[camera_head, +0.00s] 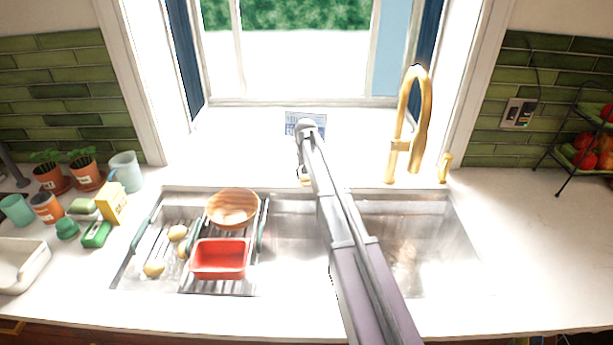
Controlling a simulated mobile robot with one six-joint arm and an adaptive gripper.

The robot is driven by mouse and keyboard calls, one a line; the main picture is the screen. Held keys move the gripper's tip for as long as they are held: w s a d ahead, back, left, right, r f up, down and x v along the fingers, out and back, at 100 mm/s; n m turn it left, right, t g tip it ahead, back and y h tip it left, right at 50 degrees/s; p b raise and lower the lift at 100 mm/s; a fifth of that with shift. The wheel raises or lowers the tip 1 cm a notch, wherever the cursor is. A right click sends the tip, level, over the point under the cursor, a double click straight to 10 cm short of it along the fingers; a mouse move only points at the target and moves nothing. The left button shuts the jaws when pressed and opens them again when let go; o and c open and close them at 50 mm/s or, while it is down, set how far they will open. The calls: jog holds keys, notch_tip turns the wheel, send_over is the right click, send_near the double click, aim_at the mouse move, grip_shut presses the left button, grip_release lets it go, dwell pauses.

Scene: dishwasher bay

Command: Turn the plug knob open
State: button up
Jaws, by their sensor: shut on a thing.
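My arm reaches from the lower right over the sink to its back edge. My gripper (302,172) points down at the back rim, left of the arm, and is small in view. It is shut on a small gold piece, the plug knob (305,181), which is mostly hidden by the fingers. The knob's turn angle cannot be made out. The steel sink (290,255) lies below, and part of it is hidden behind my arm. The drain plug cannot be made out.
A gold faucet (405,140) and a small gold fitting (445,167) stand behind the sink at right. A rack on the left side of the sink holds a wooden bowl (233,209) and a red tub (219,259). The right counter (530,240) is mostly clear.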

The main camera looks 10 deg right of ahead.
jog(key=o, duration=1.2)
jog(key=shift+c, duration=0.2)
jog(key=shift+m, duration=0.5)
